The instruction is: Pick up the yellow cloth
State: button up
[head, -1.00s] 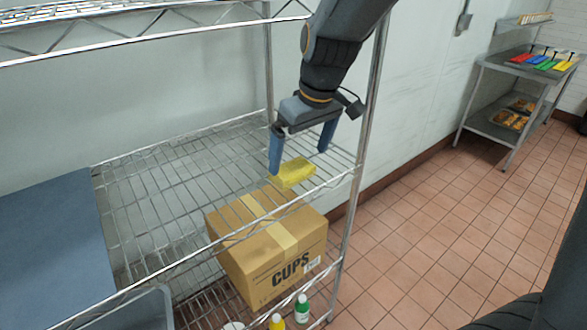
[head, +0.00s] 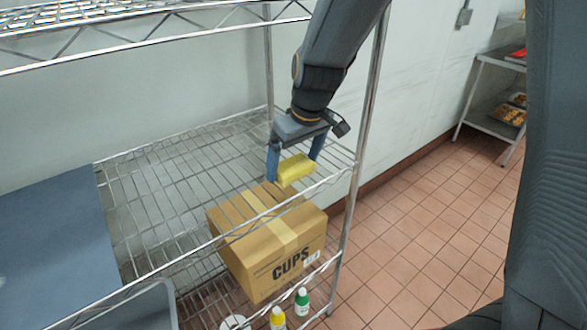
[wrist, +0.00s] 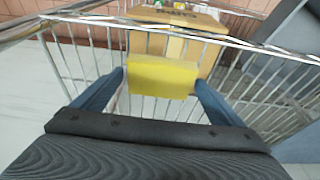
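The yellow cloth (head: 295,170) is a folded, block-like pad at the right end of the wire shelf, above the cardboard box. My gripper (head: 294,172) points down over it, one finger on each side. In the wrist view the cloth (wrist: 162,77) fills the space between the fingertips of my gripper (wrist: 160,78), with no clear gap at either side, so the fingers look shut on it. Its underside is hidden, and I cannot tell whether it touches the shelf wires.
A wire shelf rack (head: 165,190) surrounds the cloth, with a front rail and a right post (head: 360,150) close by. The CUPS box (head: 275,255) and bottles (head: 302,301) stand below. A blue-grey board (head: 50,235) lies left. The tiled floor at right is open.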

jog(key=c, duration=0.8)
jog(key=shift+r, duration=0.1)
